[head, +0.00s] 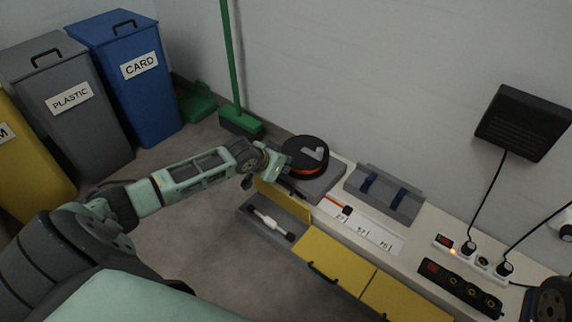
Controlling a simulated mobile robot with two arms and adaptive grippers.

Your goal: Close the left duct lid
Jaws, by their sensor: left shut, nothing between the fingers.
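The left duct lid (284,201) is a yellow panel standing raised along the back edge of a grey duct (251,223) at the bench front. The duct is open from above, and a white bar-shaped thing with dark ends (271,225) lies inside. My left gripper (262,180) is shut and empty, at the left upper end of the raised lid. I cannot tell if it touches the lid. Two more yellow lids (335,262) to the right lie flat and closed. My right gripper is not in view.
On the bench, a black spool (305,156) stands just behind the lid, with a grey rack (384,194) and power strips (460,288) further right. A green broom (240,122) leans at the wall. Bins (135,85) stand at left. The floor in front of the duct is clear.

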